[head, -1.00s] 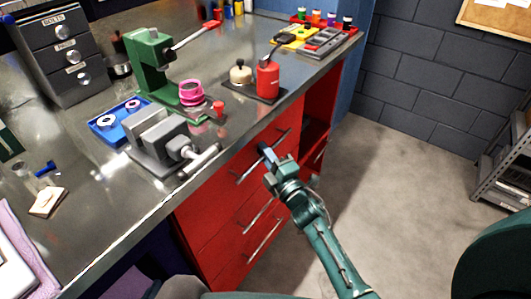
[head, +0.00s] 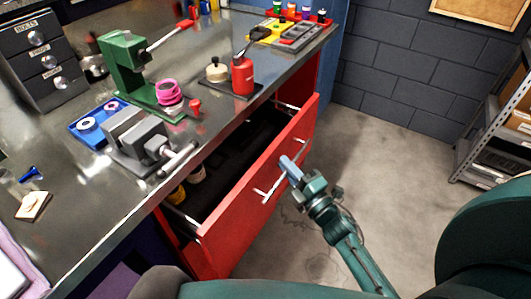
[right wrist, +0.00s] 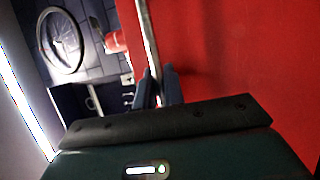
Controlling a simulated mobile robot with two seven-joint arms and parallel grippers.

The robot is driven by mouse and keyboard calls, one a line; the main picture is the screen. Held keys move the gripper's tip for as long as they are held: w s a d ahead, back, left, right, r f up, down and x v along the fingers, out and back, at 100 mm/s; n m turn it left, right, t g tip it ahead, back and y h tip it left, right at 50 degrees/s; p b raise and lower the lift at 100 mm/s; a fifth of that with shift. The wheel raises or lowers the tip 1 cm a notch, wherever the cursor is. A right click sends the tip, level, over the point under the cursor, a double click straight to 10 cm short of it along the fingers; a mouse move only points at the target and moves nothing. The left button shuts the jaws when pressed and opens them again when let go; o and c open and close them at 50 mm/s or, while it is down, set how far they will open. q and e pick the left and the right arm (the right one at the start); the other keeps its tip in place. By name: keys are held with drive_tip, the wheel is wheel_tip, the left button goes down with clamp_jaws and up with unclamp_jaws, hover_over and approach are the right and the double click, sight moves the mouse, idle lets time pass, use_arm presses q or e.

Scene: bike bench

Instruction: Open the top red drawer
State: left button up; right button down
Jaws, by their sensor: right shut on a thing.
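The top red drawer (head: 235,207) is pulled well out of the bench, and its dark inside shows with a few yellowish items at the near left end. Its silver bar handle (head: 264,194) runs along the front face, partly hidden by my right gripper (head: 286,163). In the right wrist view the two fingers (right wrist: 158,88) are closed on the handle bar (right wrist: 148,35), beside the red drawer front (right wrist: 225,60). My left gripper is not in view.
The metal bench top (head: 112,205) carries a grey vise (head: 135,140), a green press (head: 122,62) and a red can (head: 243,76) above the drawer. The concrete floor (head: 375,170) right of the drawer is clear. A shelf rack (head: 490,140) stands at far right.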

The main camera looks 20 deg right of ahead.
drive_tip(key=s+d+p, duration=0.1)
drive_tip(key=s+d, duration=0.9)
drive_tip(key=s, duration=0.3)
drive_tip(key=shift+s+d, duration=0.25)
drive_tip(key=c, duration=1.8)
unclamp_jaws()
drive_tip(key=shift+o, duration=0.2)
drive_tip(key=b+v, duration=0.2)
drive_tip(key=v, duration=1.1)
drive_tip(key=shift+s, duration=0.1)
